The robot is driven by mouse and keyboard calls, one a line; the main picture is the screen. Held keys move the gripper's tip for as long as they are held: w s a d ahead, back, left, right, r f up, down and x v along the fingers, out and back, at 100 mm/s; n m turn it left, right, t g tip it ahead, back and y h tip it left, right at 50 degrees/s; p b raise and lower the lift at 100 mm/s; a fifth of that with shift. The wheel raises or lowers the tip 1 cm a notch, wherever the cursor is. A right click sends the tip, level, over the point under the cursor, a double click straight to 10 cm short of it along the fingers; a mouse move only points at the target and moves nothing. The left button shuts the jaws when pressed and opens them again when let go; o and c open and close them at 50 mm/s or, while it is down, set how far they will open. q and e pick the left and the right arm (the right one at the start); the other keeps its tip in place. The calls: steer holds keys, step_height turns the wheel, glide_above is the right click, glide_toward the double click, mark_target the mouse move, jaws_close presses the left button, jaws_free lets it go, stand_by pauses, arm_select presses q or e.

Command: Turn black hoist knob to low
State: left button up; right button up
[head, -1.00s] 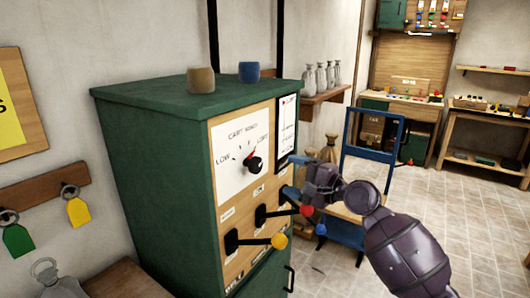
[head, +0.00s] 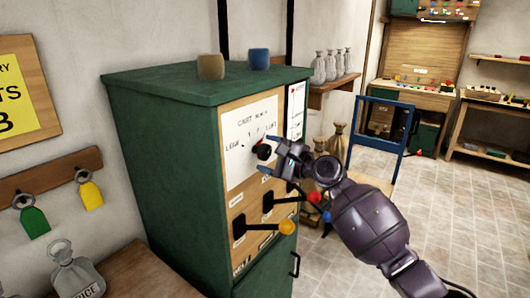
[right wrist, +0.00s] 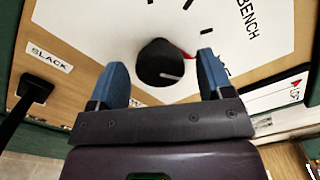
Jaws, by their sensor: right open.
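The black hoist knob (head: 263,152) sits on a white dial plate (head: 240,165) on the front of a green cabinet. In the right wrist view the knob (right wrist: 158,66) has a white line on its face, and a red mark shows behind its upper right. My right gripper (head: 267,154) is open at the dial, one blue finger above the knob and one below. In the right wrist view its fingers (right wrist: 162,70) stand on either side of the knob with gaps, apart from it. The dial lettering is too small to read surely in the head view. My left gripper is out of view.
Levers with yellow (head: 287,227) and red (head: 314,195) balls stick out below the dial, close under my right arm. A blue-framed chair (head: 378,125) stands behind my arm.

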steer(key=shift+w+a, duration=0.45)
steer(key=shift+a, duration=0.15)
steer(key=c, duration=0.9)
